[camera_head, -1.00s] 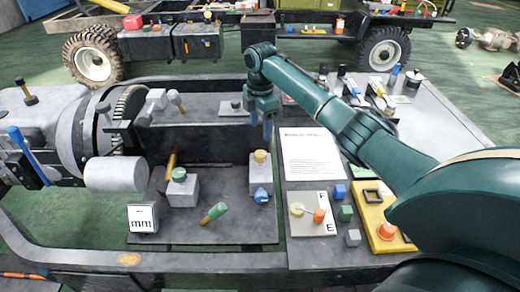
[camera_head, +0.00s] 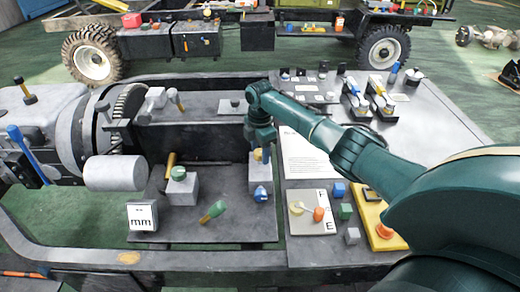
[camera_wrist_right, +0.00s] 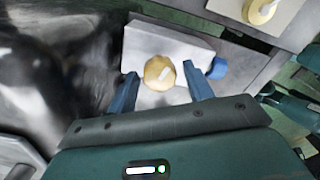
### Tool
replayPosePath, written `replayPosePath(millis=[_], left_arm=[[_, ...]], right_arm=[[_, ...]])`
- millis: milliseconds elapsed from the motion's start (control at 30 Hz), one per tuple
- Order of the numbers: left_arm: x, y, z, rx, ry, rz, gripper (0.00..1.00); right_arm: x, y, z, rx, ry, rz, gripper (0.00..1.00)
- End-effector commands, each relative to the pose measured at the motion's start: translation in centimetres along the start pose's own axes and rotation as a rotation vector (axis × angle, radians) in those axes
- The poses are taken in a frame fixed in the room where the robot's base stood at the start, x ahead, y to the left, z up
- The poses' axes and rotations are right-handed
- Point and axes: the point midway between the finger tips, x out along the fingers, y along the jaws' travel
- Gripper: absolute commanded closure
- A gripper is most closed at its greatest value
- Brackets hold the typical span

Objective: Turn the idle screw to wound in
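A yellow round knob with a white mark, which looks like the idle screw (camera_wrist_right: 160,72), sits on top of a grey block (camera_wrist_right: 180,42). In the head view the block (camera_head: 261,178) stands on the dark plate, and the knob is mostly hidden by my gripper. A blue knob (camera_head: 261,193) is on the block's front. My right gripper (camera_wrist_right: 161,75) is open, its blue fingers on either side of the yellow knob in the wrist view with a gap at each side. In the head view my right gripper (camera_head: 261,154) points down over the block. My left gripper is not in view.
A similar block with a green knob (camera_head: 179,173) stands to the left, and a tilted green-tipped lever (camera_head: 213,211) is in front. A gauge plate (camera_head: 313,224) with an orange knob and a white sheet (camera_head: 300,155) lie to the right.

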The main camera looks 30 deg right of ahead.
Motion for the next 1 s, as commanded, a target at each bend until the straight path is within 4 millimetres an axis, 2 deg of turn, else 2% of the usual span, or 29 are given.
replayPosePath(millis=[67,467,767,1000], left_arm=[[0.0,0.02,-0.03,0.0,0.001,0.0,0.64],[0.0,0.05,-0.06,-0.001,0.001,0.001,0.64],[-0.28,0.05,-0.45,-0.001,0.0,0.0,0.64],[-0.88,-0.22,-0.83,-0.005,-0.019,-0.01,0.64]], right_arm=[[-0.03,0.01,0.0,0.0,0.0,0.0,0.55],[-0.05,0.0,0.02,0.0,0.0,0.0,0.88],[-0.18,-0.03,0.04,0.04,-0.001,-0.002,0.88],[-0.39,-0.02,-0.02,0.178,0.001,-0.003,0.88]])
